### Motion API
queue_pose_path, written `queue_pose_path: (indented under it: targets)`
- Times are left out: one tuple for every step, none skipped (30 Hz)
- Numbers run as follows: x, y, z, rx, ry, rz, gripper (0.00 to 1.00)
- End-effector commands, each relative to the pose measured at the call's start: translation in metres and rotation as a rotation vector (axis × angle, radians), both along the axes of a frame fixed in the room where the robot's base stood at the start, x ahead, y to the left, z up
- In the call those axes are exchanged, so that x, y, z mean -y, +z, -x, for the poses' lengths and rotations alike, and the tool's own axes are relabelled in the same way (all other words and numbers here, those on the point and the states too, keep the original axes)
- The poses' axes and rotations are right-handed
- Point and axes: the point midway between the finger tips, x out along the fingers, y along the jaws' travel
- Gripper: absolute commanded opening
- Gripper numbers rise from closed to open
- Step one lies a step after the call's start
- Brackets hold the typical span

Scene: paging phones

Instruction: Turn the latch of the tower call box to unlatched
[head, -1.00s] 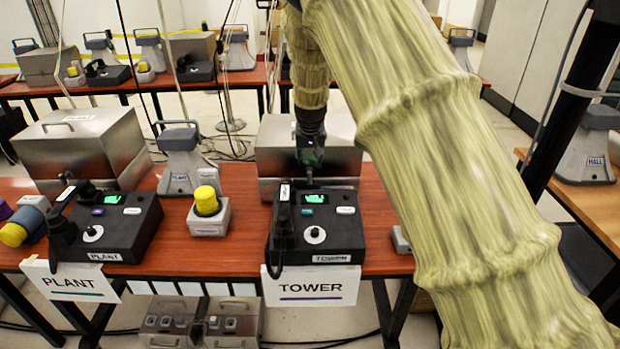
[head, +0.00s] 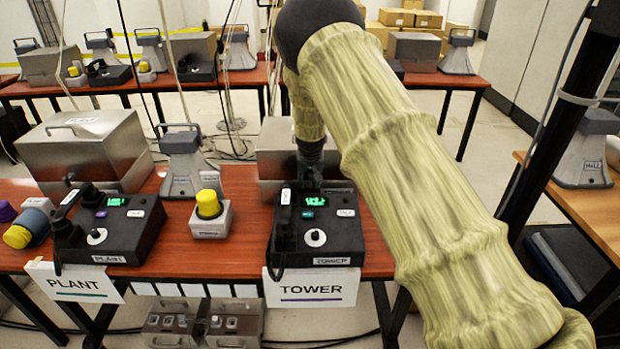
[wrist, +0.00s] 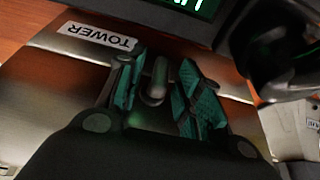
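The tower call box (head: 270,165) is a metal box behind the black TOWER console (head: 335,243); my arm hides part of it. In the wrist view, a metal face (wrist: 70,75) carries a TOWER label (wrist: 97,37). A small rounded grey metal latch (wrist: 158,78) stands out from that face. My gripper (wrist: 160,95) is open, with one teal-padded finger on each side of the latch and visible gaps between. I cannot tell the latch's exact turn. In the head view, my gripper (head: 309,174) is low between box and console, its fingertips hard to make out.
The TOWER console has a lit green screen (head: 314,199) and a black handset (head: 284,240) close to my gripper. To the left on the red-brown table are a yellow-topped button box (head: 207,207), a grey horn unit (head: 183,165), the PLANT console (head: 130,227) and the PLANT metal box (head: 70,155).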

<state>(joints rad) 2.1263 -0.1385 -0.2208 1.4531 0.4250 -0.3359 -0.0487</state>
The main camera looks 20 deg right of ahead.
Motion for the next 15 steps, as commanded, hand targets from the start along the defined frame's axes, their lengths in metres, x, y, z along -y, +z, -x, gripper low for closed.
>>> queue_pose_path:
  targets:
    - [0.0002,-0.0007,-0.0004,0.000,0.000,0.000,0.36]
    - [0.0002,-0.0011,-0.0005,0.000,0.000,0.000,0.36]
    - [0.0004,-0.0013,-0.0005,0.000,0.000,0.000,0.36]
    - [0.0004,-0.0013,-0.0006,0.000,0.000,0.000,0.36]
    - [0.0004,-0.0013,-0.0006,0.000,0.000,0.000,0.36]
    - [0.0004,-0.0013,-0.0005,0.000,0.000,0.000,0.36]
    - [0.0003,-0.0013,-0.0005,0.000,0.000,0.000,0.36]
    - [0.0004,-0.0013,-0.0005,0.000,0.000,0.000,0.36]
    - [0.0003,-0.0013,-0.0005,0.000,0.000,0.000,0.34]
    - [0.0003,-0.0012,-0.0004,0.000,0.000,0.000,0.28]
    - [0.0003,-0.0012,-0.0004,0.000,0.000,0.000,0.23]
    - [0.0003,-0.0012,-0.0004,0.000,0.000,0.000,0.16]
    - [0.0003,-0.0012,-0.0004,0.000,0.000,0.000,0.10]
    - [0.0003,-0.0012,-0.0004,0.000,0.000,0.000,0.05]
    - [0.0003,-0.0011,-0.0004,0.000,0.000,0.000,0.00]
